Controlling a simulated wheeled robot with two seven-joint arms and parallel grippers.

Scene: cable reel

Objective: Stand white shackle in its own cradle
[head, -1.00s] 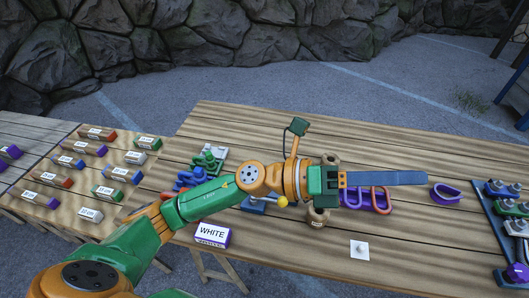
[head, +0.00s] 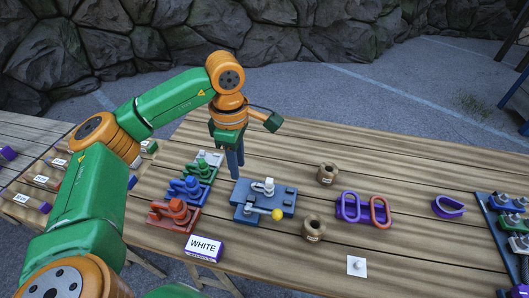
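My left gripper (head: 236,172) points straight down, just right of the row of cradles, behind the blue-grey fixture. Its blue fingers show close together; the angle hides any gap, and I see nothing held. A pale grey-white cradle (head: 213,157) stands at the far end of the row, beside the fingers and partly behind the green one. I cannot make out a white shackle for certain; a small white piece (head: 269,184) sits on the blue-grey fixture (head: 285,203). A card reading WHITE (head: 205,246) stands at the front edge. My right gripper is not in view.
Green (head: 198,172), blue (head: 189,190) and red (head: 173,214) cradles line the left. The fixture has a yellow-knobbed lever (head: 278,214). Two tan spools (head: 327,174), a purple-and-red looped piece (head: 365,209) and a purple shackle (head: 448,208) lie right. The front middle is mostly clear.

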